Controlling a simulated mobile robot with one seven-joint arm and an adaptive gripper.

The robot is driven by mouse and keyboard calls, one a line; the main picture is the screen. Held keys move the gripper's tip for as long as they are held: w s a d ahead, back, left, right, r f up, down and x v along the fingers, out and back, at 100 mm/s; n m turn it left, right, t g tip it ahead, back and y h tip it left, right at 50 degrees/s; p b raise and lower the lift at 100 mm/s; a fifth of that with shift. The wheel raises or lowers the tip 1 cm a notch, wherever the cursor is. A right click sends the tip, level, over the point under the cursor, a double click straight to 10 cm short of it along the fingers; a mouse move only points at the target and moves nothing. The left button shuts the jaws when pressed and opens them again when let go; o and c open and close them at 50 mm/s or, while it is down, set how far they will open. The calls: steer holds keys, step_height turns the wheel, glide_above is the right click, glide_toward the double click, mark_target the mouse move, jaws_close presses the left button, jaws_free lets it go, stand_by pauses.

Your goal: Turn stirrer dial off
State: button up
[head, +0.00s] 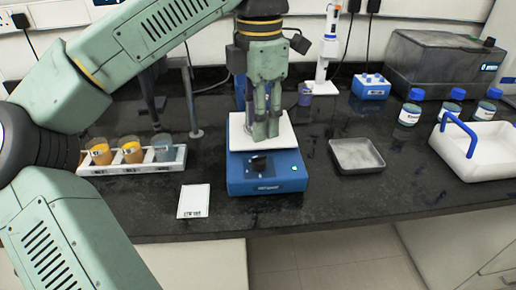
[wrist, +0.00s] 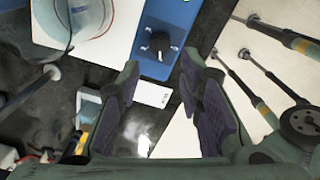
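The blue stirrer (head: 268,181) with a white top plate (head: 237,140) stands on the black bench in the head view. Its black dial (head: 259,163) is on the front face, with a small green light to the right. In the wrist view the dial (wrist: 159,42) lies beyond the fingertips, near the top middle. My gripper (head: 266,128) points down in front of the plate's area in the head view; its exact height is hard to tell. In the wrist view my gripper (wrist: 160,78) is open and empty, apart from the dial. A clear beaker (wrist: 88,18) sits on the plate.
A white card (head: 194,201) lies front left of the stirrer. A rack of beakers (head: 135,171) is at the left, and a metal tray (head: 357,155) is at the right. Blue-capped bottles (head: 409,114) and a white carrier (head: 480,155) are farther right. A stand post (head: 191,100) is behind left.

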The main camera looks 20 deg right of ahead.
mark_target(259, 156)
step_height(259, 156, down, 8)
steer(key=shift+r+p, duration=0.15)
steer(key=shift+p, duration=0.35)
steer(key=shift+c, duration=0.3)
jaws_close()
